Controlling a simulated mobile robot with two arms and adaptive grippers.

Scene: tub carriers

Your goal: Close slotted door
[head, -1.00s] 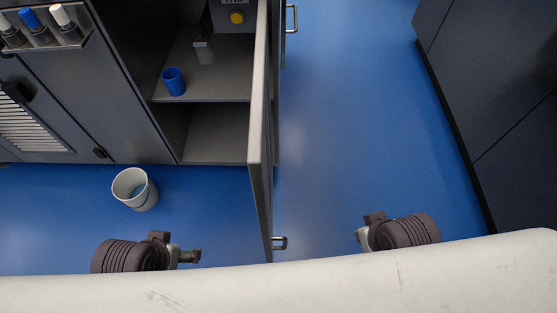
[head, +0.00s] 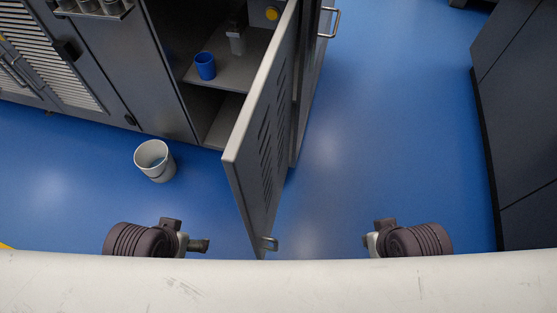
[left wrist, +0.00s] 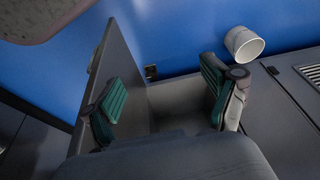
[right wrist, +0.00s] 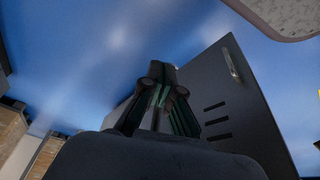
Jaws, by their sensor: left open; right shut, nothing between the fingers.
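The slotted door (head: 262,140) is a grey panel with rows of slots, standing wide open from the dark cabinet.
A white bucket (head: 155,161) stands on the blue floor left of the door. A blue cup (head: 205,66) and a grey bottle (head: 236,40) are on the cabinet shelf. Another handled panel (head: 312,90) stands behind the door. Dark cabinets (head: 520,110) line the right; floor between is clear.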

